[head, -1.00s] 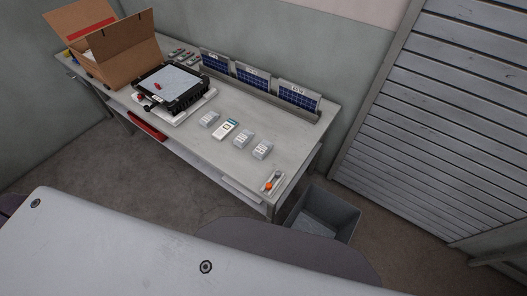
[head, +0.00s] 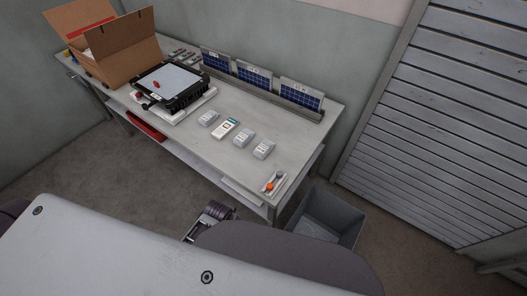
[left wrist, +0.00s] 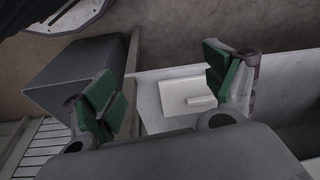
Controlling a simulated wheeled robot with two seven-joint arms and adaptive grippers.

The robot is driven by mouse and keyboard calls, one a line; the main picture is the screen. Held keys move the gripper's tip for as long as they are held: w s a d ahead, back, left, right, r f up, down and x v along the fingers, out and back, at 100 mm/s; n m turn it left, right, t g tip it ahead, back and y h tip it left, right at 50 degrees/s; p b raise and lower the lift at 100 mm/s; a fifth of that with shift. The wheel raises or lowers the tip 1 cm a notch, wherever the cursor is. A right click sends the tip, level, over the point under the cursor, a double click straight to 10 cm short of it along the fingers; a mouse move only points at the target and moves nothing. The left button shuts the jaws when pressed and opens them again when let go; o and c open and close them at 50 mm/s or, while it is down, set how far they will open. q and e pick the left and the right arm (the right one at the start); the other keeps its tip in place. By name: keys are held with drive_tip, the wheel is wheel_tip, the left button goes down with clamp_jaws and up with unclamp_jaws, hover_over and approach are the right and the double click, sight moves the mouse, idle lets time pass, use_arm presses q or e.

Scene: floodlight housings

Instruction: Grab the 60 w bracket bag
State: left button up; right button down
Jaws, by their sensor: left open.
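Small pale bags lie in a row on the bench: a left one (head: 208,118), a middle one (head: 243,136) and a right one (head: 263,149). Their labels are too small to read, so I cannot tell which is the 60 W bracket bag. My left gripper (head: 212,211) is low in front of the bench, apart from the bags, partly hidden by my body. In the left wrist view my left gripper (left wrist: 163,92) is open and empty, with green pads. My right gripper is not in view.
The bench (head: 215,158) carries a floodlight housing (head: 172,88), an open cardboard box (head: 122,50), a white-blue packet (head: 225,128) and a small tray (head: 273,183). Blue panels (head: 254,77) stand along the back. A grey bin (head: 325,218) stands at the bench's right end.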

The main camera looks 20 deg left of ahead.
use_arm(q)
drive_tip(key=w+r+m+t+h+b, duration=0.1)
drive_tip(key=w+r+t+b, duration=0.2)
drive_tip(key=r, duration=1.1)
drive_tip(key=w+r+m+t+h, duration=0.1)
drive_tip(key=w+r, duration=0.1)
drive_tip(key=w, duration=0.3)
drive_tip(key=w+a+r+m+t+h, duration=0.1)
drive_tip(key=w+r+t+h, duration=0.1)
drive_tip(key=w, duration=0.4)
drive_tip(key=w+a+r+m+t+h+b, duration=0.1)
drive_tip(key=w+r+h, duration=0.1)
drive_tip(key=w, duration=0.3)
drive_tip(key=shift+w+r+t, duration=0.25)
drive_tip(key=shift+w+t, duration=0.05)
drive_tip(key=shift+t, duration=0.1)
drive_tip(key=shift+d, duration=0.1)
drive_tip(key=shift+w+f, duration=0.1)
approach(263, 148)
drive_tip(key=shift+x, duration=2)
drive_tip(key=shift+f, duration=0.1)
